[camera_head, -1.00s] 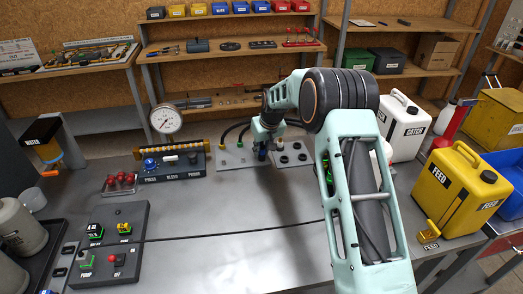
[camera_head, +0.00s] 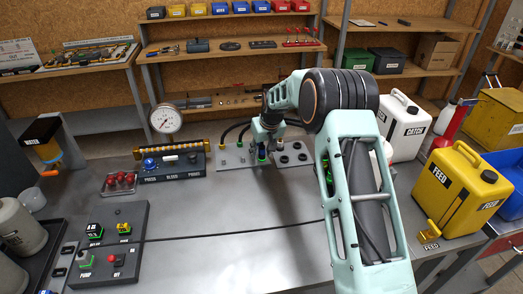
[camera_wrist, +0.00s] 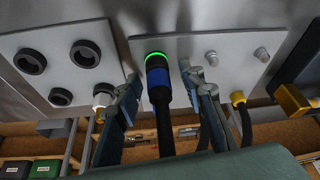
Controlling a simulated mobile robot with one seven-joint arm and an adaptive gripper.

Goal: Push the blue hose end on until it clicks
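The blue hose end (camera_wrist: 159,84) sits at a port on the grey plate (camera_wrist: 218,48) in the wrist view, with its black hose hanging down from it. A ring at its plate end glows green (camera_wrist: 158,57). My gripper (camera_wrist: 162,79) is open, one finger on either side of the hose end, with visible gaps to both. In the head view my gripper (camera_head: 264,148) is over the plate at the back of the bench, and a small green glow shows by its fingers. The exact seating depth is hidden.
A second plate with several black round sockets (camera_wrist: 86,53) lies beside it. A yellow-collared hose (camera_wrist: 238,97) is close to the right finger. The white CATCH can (camera_head: 404,125) and yellow FEED can (camera_head: 462,190) stand right; the control box (camera_head: 110,240) is front left.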

